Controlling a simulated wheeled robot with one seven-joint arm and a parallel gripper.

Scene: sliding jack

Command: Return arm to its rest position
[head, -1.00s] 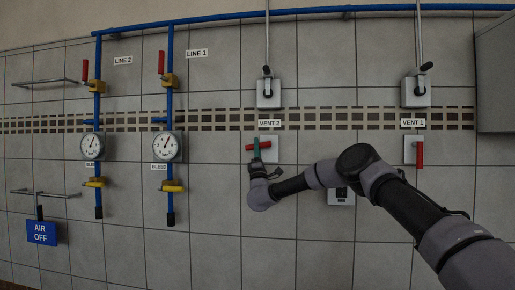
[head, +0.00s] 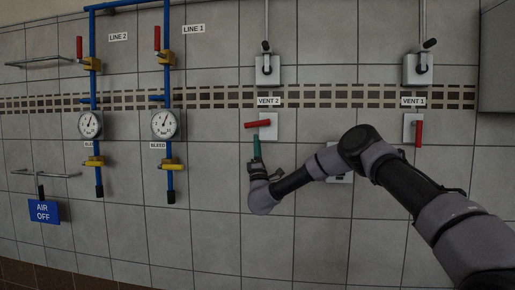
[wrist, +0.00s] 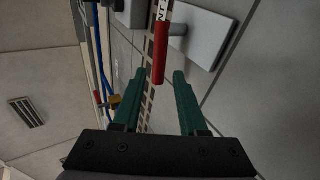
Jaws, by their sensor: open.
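My gripper (head: 256,146) has green fingers and is just below the red VENT 2 handle (head: 258,124) in the head view. That handle sits nearly level on its white wall plate (head: 268,133), under the VENT 2 label. In the wrist view my gripper (wrist: 160,90) is open, with its two green fingers apart. The red handle (wrist: 160,52) shows beyond the fingertips, near the gap, and nothing is held. My arm reaches in from the lower right of the head view.
The red VENT 1 handle (head: 419,133) hangs upright to the right. Blue pipes with gauges (head: 165,124) and yellow valves stand to the left. A blue AIR OFF sign (head: 43,211) is at the lower left. A grey box (head: 497,60) is at the upper right.

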